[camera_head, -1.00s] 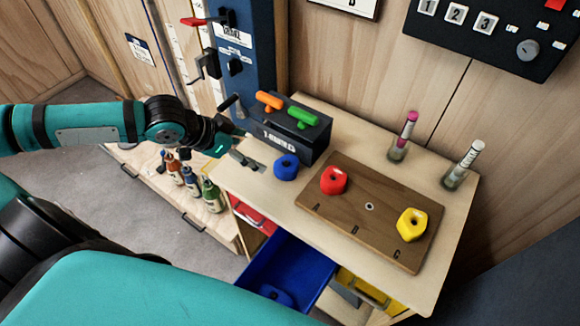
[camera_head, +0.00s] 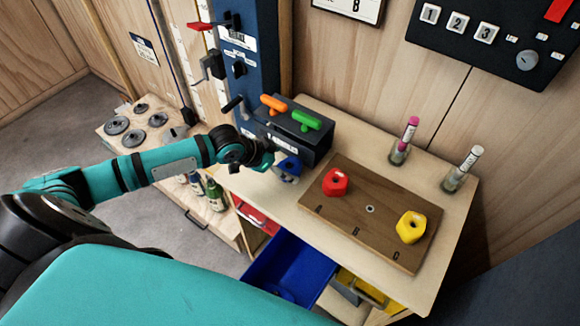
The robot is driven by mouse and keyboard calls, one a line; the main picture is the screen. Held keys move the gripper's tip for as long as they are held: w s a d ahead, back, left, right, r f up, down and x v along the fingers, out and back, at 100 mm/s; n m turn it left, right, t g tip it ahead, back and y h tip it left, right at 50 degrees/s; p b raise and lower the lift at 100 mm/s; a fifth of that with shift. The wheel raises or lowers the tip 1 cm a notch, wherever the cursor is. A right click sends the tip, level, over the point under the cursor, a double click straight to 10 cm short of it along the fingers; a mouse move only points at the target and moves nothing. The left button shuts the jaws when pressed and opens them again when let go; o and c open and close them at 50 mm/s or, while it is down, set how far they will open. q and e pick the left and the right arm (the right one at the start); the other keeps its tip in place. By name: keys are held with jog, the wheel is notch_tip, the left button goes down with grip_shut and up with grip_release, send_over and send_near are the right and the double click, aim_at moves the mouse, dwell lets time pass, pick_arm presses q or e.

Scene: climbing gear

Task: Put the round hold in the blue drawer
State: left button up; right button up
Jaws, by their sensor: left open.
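The round blue hold (camera_head: 291,164) is on the light wood table top, in front of the dark box, partly hidden by my left gripper. My left gripper (camera_head: 281,169) is open at the hold, with its fingers close around it; I cannot tell whether they touch it. The blue drawer (camera_head: 308,270) is pulled open below the table's front edge. My right gripper is not in view.
A brown board (camera_head: 345,222) carries a red hold (camera_head: 336,182) and a yellow hold (camera_head: 411,227). The dark box (camera_head: 300,134) with orange and green handles stands behind the blue hold. Two capped tubes (camera_head: 403,143) stand at the back right.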

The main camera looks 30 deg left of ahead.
aim_at(292, 168)
pick_arm(q)
jog(key=shift+p+x, duration=0.3)
jog(key=shift+x, duration=1.5)
jog(key=shift+w+r, duration=0.1)
jog(key=c, duration=1.5)
jog(key=shift+c, duration=0.2)
